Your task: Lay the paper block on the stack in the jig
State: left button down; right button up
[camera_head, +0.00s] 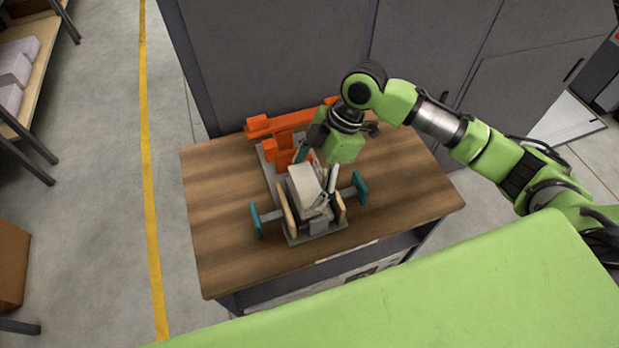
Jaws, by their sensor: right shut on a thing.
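The jig (270,171) is a grey plate on the wooden table, with orange parts at its back, upright tan boards near the front and teal end plates on either side. A pale paper block (302,182) is over the front half of the jig, between the tan boards, and looks slightly tilted. My right gripper (325,194) reaches down from the back right and is shut on the paper block at its right side. The stack under the block is mostly hidden; I cannot tell whether the block touches it. My left gripper is not in view.
The wooden table (225,235) is clear to the left and right of the jig. Dark grey cabinets (280,55) stand right behind it. A shelf (40,75) with pale packages is at far left. A green surface (430,285) fills the lower right.

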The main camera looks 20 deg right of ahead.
jog(key=shift+f, duration=0.7)
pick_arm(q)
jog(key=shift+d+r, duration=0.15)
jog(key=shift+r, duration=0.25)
pick_arm(e)
jog(key=shift+f, duration=0.1)
jog(key=o, duration=1.2)
jog(key=shift+c, duration=0.2)
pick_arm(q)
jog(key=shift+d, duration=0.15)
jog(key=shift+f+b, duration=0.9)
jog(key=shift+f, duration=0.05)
pick_arm(e)
jog(key=v, duration=1.2)
